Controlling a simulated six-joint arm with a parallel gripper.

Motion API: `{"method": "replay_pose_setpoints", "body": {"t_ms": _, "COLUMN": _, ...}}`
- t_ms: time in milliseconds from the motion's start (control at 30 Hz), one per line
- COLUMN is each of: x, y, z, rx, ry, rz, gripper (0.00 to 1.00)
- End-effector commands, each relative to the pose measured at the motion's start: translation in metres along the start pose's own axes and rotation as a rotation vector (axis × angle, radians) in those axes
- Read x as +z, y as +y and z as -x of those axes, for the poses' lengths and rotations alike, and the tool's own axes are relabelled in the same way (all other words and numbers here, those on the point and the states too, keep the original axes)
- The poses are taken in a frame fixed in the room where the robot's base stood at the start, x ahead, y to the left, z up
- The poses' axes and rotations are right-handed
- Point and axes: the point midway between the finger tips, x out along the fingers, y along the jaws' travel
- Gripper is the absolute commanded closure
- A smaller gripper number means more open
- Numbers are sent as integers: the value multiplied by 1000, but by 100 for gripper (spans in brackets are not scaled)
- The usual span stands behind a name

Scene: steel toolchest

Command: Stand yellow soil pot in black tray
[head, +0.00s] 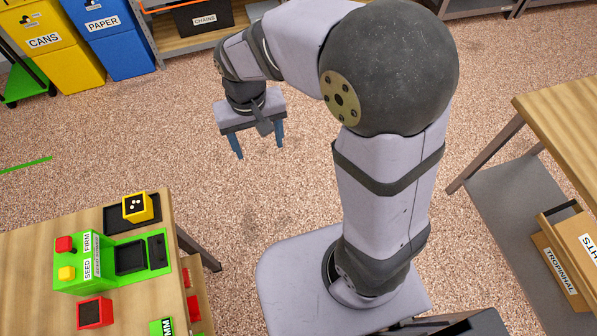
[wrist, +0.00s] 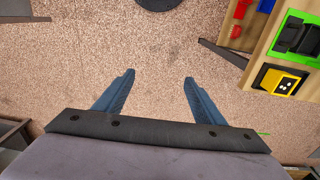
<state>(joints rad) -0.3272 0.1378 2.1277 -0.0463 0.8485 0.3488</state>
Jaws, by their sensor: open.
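The yellow soil pot (head: 137,207), with dark soil and pale dots on top, stands upright in the black tray (head: 113,222) at the far right corner of the wooden table. In the wrist view the pot (wrist: 283,82) and the tray (wrist: 258,73) show at the right, with the pot within the tray's outline. My gripper (head: 260,150) is open and empty, above the floor and away from the table. Its two blue fingers (wrist: 159,77) are spread with only floor between them.
On the table (head: 40,225) are a green seed station (head: 85,262) with a red and a yellow block on it, and a red pot (head: 95,312) in front. Another wooden bench (head: 560,105) stands at the right. Yellow and blue bins (head: 112,40) stand at the back. Open floor surrounds my gripper.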

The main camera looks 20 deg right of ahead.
Motion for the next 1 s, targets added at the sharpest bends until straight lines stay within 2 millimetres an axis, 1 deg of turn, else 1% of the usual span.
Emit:
{"method": "replay_pose_setpoints", "body": {"t_ms": 33, "x": 17, "y": 26, "z": -3, "rx": -3, "ry": -7, "rz": -14, "gripper": 36}}
{"method": "replay_pose_setpoints", "body": {"t_ms": 100, "x": 38, "y": 52, "z": -9, "rx": -7, "ry": -16, "rz": -15, "gripper": 36}}
{"method": "replay_pose_setpoints", "body": {"t_ms": 200, "x": 66, "y": 76, "z": -16, "rx": -14, "ry": -26, "rz": -15, "gripper": 36}}
{"method": "replay_pose_setpoints", "body": {"t_ms": 300, "x": 87, "y": 90, "z": -22, "rx": -19, "ry": -31, "rz": -13, "gripper": 36}}
{"method": "replay_pose_setpoints", "body": {"t_ms": 400, "x": 100, "y": 97, "z": -26, "rx": -22, "ry": -35, "rz": -10, "gripper": 36}}
{"method": "replay_pose_setpoints", "body": {"t_ms": 500, "x": 104, "y": 99, "z": -27, "rx": -23, "ry": -36, "rz": -8, "gripper": 36}}
{"method": "replay_pose_setpoints", "body": {"t_ms": 1000, "x": 105, "y": 99, "z": -27, "rx": -23, "ry": -37, "rz": -7, "gripper": 36}}
